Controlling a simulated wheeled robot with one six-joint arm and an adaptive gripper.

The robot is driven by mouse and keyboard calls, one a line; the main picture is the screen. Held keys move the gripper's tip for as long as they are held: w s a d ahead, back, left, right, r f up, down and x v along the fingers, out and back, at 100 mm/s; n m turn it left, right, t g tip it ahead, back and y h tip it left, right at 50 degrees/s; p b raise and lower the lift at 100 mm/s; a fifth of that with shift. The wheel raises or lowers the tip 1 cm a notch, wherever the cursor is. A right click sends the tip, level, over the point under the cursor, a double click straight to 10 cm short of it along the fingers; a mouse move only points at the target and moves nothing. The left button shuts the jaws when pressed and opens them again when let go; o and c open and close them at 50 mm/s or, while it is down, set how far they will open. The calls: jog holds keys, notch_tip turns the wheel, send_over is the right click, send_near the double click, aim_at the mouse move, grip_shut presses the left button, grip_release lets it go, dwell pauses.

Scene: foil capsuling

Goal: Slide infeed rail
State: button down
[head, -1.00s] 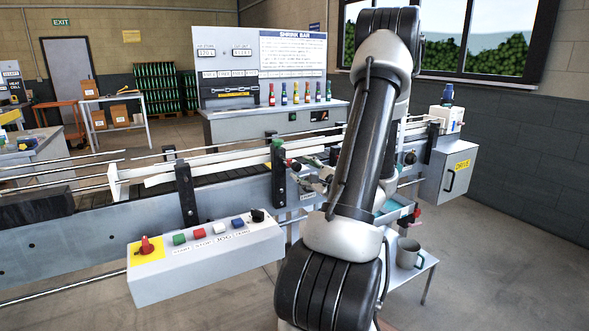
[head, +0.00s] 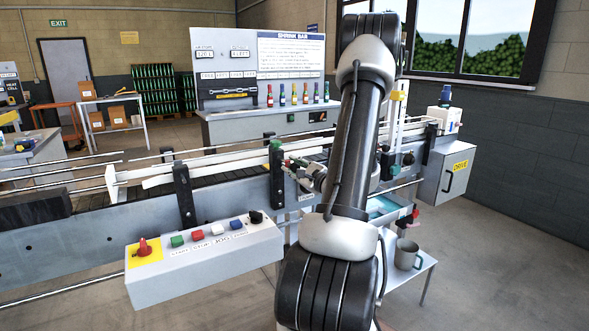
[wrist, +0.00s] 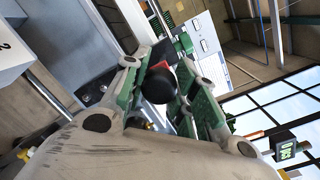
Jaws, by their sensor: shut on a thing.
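The infeed rail is a long white guide rail (head: 215,166) along the conveyor (head: 85,212), carried by dark upright brackets (head: 184,195). My gripper (head: 308,176) is low beside the rail, just right of the bracket with a green knob (head: 276,145), partly hidden by my arm. In the wrist view my gripper (wrist: 160,78) has its green-padded fingers on either side of a round black knob (wrist: 158,86) with a red part behind it. It is shut on this knob. The knob's mounting is hidden behind it.
A control box (head: 205,258) with several buttons juts out in front of the conveyor. A grey drive box (head: 447,170) is at the right end. A mug (head: 407,254) stands on a low side table. Several coloured bottles stand on the rear cabinet (head: 262,125).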

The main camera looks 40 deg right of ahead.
jog(key=shift+s+a, duration=0.1)
jog(key=shift+s, duration=0.4)
jog(key=c, duration=1.1)
grip_release()
jog(key=s+a, duration=0.1)
jog(key=s, duration=1.1)
jog(key=shift+a, duration=0.3)
jog(key=shift+w, duration=0.1)
